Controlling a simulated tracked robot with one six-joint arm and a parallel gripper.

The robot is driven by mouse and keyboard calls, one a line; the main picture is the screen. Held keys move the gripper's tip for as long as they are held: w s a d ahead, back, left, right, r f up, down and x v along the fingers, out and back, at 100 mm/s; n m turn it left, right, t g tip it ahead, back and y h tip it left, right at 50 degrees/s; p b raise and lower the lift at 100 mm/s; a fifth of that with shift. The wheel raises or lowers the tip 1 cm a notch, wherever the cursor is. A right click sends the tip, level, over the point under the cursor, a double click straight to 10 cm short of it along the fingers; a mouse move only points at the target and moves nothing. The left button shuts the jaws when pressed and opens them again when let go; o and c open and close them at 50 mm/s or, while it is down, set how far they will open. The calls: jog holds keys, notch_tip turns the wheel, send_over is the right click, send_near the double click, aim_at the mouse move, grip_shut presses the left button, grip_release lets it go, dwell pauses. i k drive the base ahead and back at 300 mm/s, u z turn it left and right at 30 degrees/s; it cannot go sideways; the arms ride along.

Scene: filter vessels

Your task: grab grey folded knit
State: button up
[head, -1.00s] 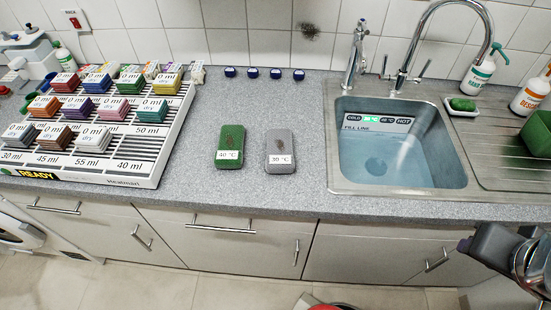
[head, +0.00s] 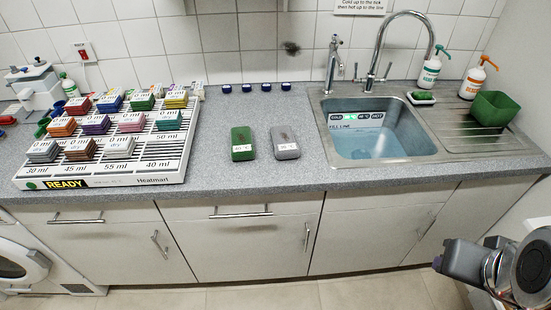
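A grey folded knit (head: 285,142) lies on the counter left of the sink, with a small white label on its front and a dark mark on top. A green folded piece (head: 242,143) of like shape lies just left of it, a small gap between them. My gripper (head: 438,264) shows at the lower right, in front of the cabinets and well away from the grey knit. Its fingers are not clear enough to tell whether they are open or shut.
A white slatted rack (head: 110,182) with several coloured folded pieces stands at the left. A water-filled sink (head: 372,143) lies right of the knit, with a tall tap (head: 380,45). Several blue caps (head: 264,87) line the back. The counter around the knit is clear.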

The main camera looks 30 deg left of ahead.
aim_at(286, 147)
jog(key=k, duration=0.95)
jog(key=u, duration=1.6)
jog(key=i, duration=1.65)
